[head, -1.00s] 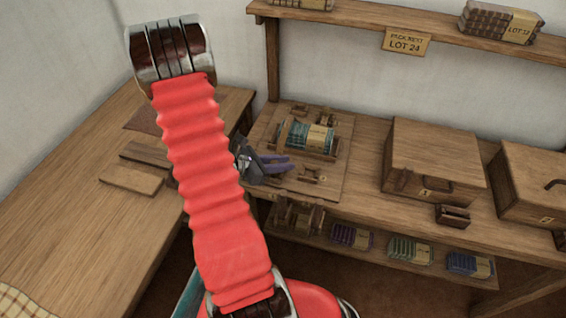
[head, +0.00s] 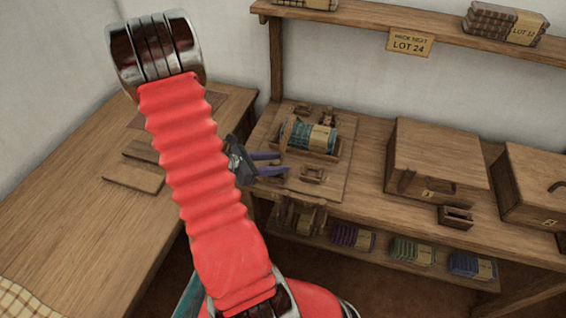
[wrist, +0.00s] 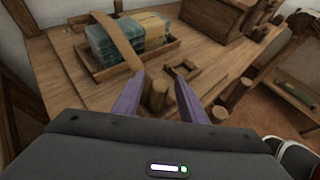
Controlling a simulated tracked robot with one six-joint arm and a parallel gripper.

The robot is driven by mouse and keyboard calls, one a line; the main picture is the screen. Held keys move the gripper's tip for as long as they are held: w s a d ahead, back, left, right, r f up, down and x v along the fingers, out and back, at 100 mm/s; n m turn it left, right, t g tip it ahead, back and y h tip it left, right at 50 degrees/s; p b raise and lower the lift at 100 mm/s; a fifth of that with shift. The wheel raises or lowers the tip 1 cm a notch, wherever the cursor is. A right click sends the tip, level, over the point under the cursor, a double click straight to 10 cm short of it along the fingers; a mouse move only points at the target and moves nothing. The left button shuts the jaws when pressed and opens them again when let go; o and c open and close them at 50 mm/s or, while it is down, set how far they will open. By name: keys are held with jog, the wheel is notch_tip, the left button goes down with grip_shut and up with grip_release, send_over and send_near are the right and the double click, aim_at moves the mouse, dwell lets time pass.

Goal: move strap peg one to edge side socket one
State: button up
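My gripper (head: 283,162) is open over the left part of the bench board, with its two purple fingers spread. In the wrist view a short upright wooden peg (wrist: 156,98) shows between the fingers, with no contact visible. I cannot tell whether it is strap peg one. A teal bundle (head: 309,135) lies in a wooden tray beyond the fingers, with a flat tan strap (wrist: 118,42) crossing it. A small square wooden frame (head: 313,174), perhaps a socket, sits on the board right of the fingers. The edge side socket is not clearly identifiable.
More wooden posts (wrist: 238,92) stand to the right in the wrist view. A large wooden box (head: 437,160) and a small holder (head: 456,217) are on the bench at right. A lower shelf holds several coloured bundles (head: 411,251). The left table (head: 75,220) is mostly clear.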

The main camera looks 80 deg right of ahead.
jog(key=v, duration=0.8)
dwell(0.7)
jog(key=w+a+r+m+t+y, duration=0.2)
jog(key=w+a+r+m+t, duration=0.15)
jog(key=w+a+r, duration=0.45)
jog(key=w+a+r+m+t+y, duration=0.1)
jog(key=w+a+r+m+t, duration=0.25)
jog(key=a, duration=0.85)
jog(key=w+a+r+t+y, duration=0.1)
jog(key=a+r+t, duration=0.1)
jog(key=a, duration=0.5)
jog(key=w+a+r+t+y, duration=0.1)
jog(key=a+r+t+y, duration=0.1)
jog(key=a, duration=0.5)
jog(key=w+a+r+m+t+y, duration=0.1)
jog(key=a+r+t+y, duration=0.1)
jog(key=a+r+t, duration=0.2)
jog(key=a+r, duration=0.1)
jog(key=a, duration=0.2)
jog(key=shift+r, duration=0.4)
